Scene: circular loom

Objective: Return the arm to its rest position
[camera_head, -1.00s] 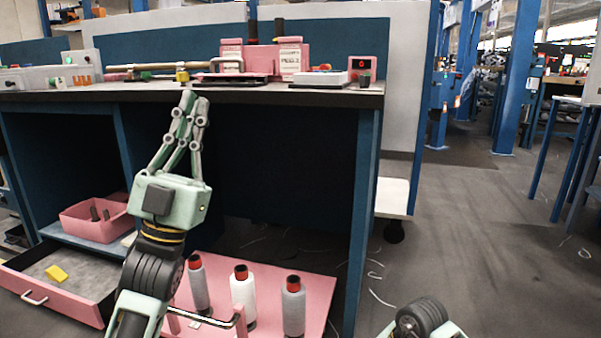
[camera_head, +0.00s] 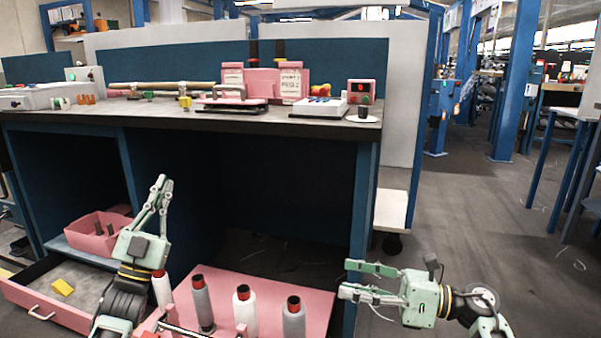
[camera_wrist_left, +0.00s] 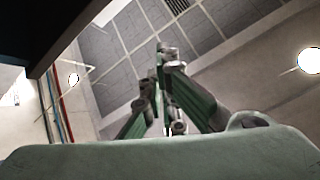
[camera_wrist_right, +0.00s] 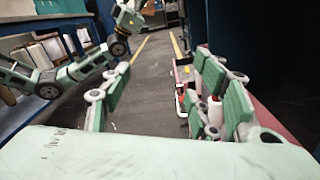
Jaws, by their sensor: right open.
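My left gripper (camera_head: 162,182) points up in front of the workbench's open front, below the tabletop (camera_head: 230,122). Its fingers come together at the tips with nothing between them; they also show in the left wrist view (camera_wrist_left: 162,50), against the ceiling. My right gripper (camera_head: 344,279) points left, beside the bench's right leg and right of the pink board. Its fingers are apart and empty. In the right wrist view the fingers (camera_wrist_right: 158,85) also stand apart, with bobbins visible behind the right-hand finger.
A pink board (camera_head: 265,290) holds several red-topped bobbins (camera_head: 244,310) between the arms. The floor at right (camera_head: 480,215) is clear.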

